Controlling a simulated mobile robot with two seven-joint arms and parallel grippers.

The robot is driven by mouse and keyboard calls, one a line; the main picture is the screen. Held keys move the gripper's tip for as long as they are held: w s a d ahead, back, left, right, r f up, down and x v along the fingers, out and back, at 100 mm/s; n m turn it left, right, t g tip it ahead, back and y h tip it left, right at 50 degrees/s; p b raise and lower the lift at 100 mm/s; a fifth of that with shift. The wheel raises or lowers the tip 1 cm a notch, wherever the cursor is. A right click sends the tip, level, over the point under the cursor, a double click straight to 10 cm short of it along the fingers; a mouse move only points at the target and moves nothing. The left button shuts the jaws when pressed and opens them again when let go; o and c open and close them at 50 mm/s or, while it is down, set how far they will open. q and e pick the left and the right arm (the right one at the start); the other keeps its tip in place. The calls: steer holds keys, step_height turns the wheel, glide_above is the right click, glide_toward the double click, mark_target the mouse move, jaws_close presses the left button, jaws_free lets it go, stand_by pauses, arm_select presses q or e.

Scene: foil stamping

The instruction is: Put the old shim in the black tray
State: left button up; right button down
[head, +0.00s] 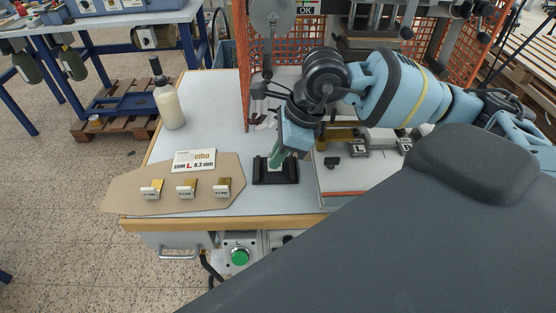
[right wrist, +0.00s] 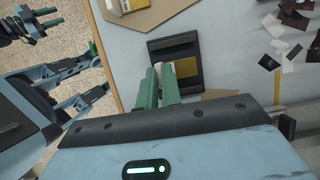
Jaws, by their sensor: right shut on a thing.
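My right gripper (head: 275,157) is shut on a small gold shim with a pale part. Its green fingers (right wrist: 160,82) point down over the black tray (head: 262,179). In the right wrist view the gold shim (right wrist: 187,67) shows at the fingertips, within the outline of the black tray (right wrist: 188,42). I cannot tell whether the shim touches the tray floor. The fingers hide part of the shim and tray. My left gripper (right wrist: 98,68) shows only at the left of the right wrist view, apart from the table, with its fingers spread and empty.
Left of the tray, a brown board (head: 135,183) bears several white-tagged gold shims and a card (head: 194,160) reading SHIM L 0.3 mm. A bottle (head: 169,106) stands behind. The press and orange mesh guard (head: 283,48) are behind and right. Dark and white scraps (right wrist: 275,45) lie near the guard.

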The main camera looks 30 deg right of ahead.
steer(key=shift+f, duration=1.1)
steer(key=shift+f, duration=0.1)
steer(key=c, duration=1.6)
jaws_free()
steer(key=shift+r, duration=0.2)
steer(key=v, duration=1.2)
